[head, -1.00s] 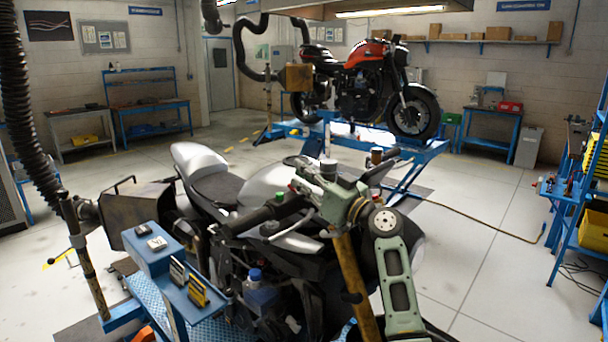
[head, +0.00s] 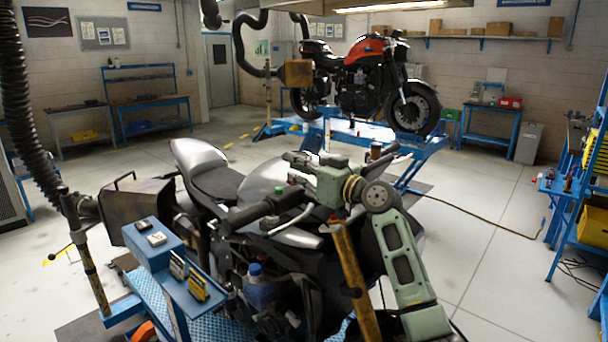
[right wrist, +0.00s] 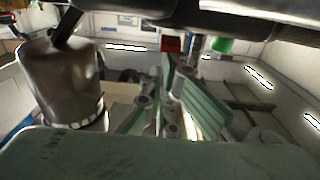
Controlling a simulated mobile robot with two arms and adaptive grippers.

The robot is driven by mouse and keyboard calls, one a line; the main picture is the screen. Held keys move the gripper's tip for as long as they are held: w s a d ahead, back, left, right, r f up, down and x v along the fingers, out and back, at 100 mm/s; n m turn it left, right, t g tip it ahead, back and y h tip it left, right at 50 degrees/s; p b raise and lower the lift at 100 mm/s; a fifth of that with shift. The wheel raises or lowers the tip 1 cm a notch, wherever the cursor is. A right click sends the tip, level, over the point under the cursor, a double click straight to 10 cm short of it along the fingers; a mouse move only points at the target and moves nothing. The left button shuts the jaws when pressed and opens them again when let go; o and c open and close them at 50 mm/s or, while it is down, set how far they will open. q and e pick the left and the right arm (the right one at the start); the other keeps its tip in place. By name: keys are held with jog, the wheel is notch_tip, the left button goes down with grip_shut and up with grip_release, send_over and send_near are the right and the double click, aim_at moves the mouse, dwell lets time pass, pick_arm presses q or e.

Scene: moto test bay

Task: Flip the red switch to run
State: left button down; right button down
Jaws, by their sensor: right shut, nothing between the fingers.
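The red switch (right wrist: 171,43) shows as a small red block under the dark handlebar in the right wrist view. A green button (right wrist: 221,45) is to its right, and it also shows on the handlebar in the head view (head: 279,190). I cannot make out the red switch clearly in the head view. My right gripper (head: 289,158) is shut and empty, reaching left above the handlebar of the near motorcycle (head: 208,155). In the right wrist view its fingers (right wrist: 174,75) are together just below the red switch; contact cannot be told. My left gripper is not in view.
A brass-coloured post (head: 352,265) stands beside my right forearm. A blue stand (head: 196,287) with small devices is at the left front. A black hose (head: 18,90) hangs at far left. An orange motorcycle (head: 352,60) is on a lift behind.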

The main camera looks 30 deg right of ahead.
jog(key=shift+w+g, duration=0.2)
jog(key=shift+g, duration=0.1)
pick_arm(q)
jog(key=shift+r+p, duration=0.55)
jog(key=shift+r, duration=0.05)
pick_arm(e)
jog(key=shift+w+a+g, duration=0.15)
jog(key=shift+g, duration=0.25)
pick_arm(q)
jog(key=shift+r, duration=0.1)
pick_arm(e)
jog(key=shift+f, duration=0.1)
